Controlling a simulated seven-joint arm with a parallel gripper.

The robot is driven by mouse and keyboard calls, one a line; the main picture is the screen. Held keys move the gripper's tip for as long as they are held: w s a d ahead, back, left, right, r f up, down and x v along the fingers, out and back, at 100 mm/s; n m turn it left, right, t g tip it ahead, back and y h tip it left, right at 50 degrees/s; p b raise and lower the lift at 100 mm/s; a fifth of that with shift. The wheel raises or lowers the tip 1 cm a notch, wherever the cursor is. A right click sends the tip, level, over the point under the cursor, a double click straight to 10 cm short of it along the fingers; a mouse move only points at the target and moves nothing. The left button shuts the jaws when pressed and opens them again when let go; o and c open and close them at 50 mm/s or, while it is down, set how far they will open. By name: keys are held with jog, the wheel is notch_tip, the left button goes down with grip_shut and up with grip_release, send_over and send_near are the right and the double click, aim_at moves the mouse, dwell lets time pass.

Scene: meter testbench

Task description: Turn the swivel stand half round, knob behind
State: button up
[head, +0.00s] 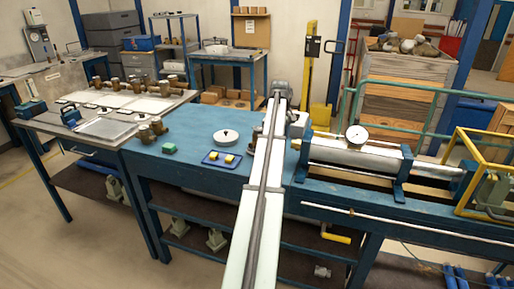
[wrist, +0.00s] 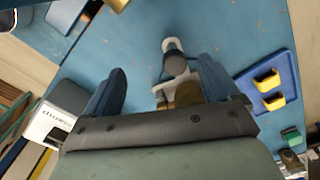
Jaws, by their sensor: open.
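In the wrist view my gripper (wrist: 160,70) is open, its two blue-grey fingers wide apart. Between and beyond the fingers is a white stand-like piece (wrist: 171,45) with a round dark grey knob (wrist: 175,64) and a brass part (wrist: 187,94). The fingers do not appear to close on it; its lower part is hidden by my gripper. I take this piece for the swivel stand. In the head view I cannot make it out; my arm covers that part of the blue bench (head: 190,127).
A blue tray (head: 209,161) with yellow blocks lies near the fingers; it also shows in the wrist view (wrist: 285,68). A gauge (head: 356,134) on a cylinder rig (head: 350,154) stands right of my arm.

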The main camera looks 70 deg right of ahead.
jog(key=shift+r, duration=0.15)
notch_tip(320, 180, up, 5)
jog(key=shift+r, duration=0.1)
dwell(0.9)
jog(key=shift+w+a+r, duration=0.15)
jog(key=shift+r, duration=0.35)
jog(key=shift+w+a+r, duration=0.15)
jog(key=shift+r, duration=0.35)
jog(key=shift+a+r+n, duration=0.2)
jog(key=shift+r+n, duration=0.05)
jog(key=shift+n, duration=0.15)
jog(key=n, duration=0.6)
jog(key=shift+a, duration=0.4)
jog(key=shift+f, duration=2.9)
